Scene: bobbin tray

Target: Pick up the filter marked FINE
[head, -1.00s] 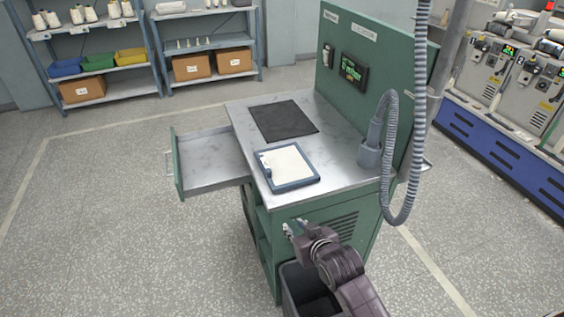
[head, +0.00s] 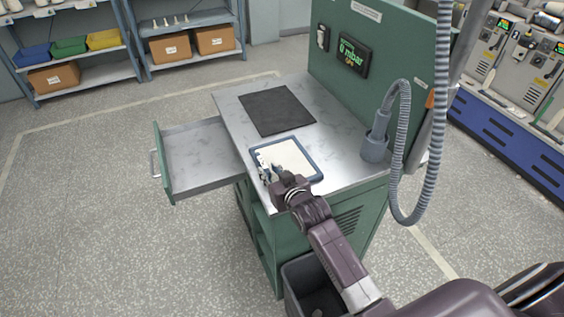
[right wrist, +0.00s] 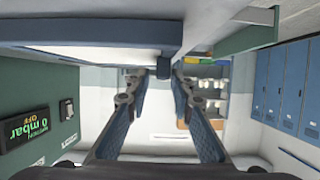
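A white filter sheet in a blue frame (head: 300,150) lies flat near the front edge of the metal worktop. No FINE marking is legible on it. My right gripper (head: 264,174) is at the frame's left front edge and hides part of it. In the right wrist view my right gripper (right wrist: 164,78) is open, its two fingers apart. A dark blue tab (right wrist: 165,64) on the blue frame edge (right wrist: 90,52) shows ahead, in line with the gap; whether the fingers touch it I cannot tell. My left gripper is not in view.
A black mat (head: 275,110) lies on the worktop (head: 228,102). An empty drawer (head: 205,160) stands open at the left. A ribbed hose (head: 405,150) with a grey nozzle (head: 375,145) stands at the right. A display (head: 352,56) reads 0 mbar. A dark bin (head: 305,285) is below.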

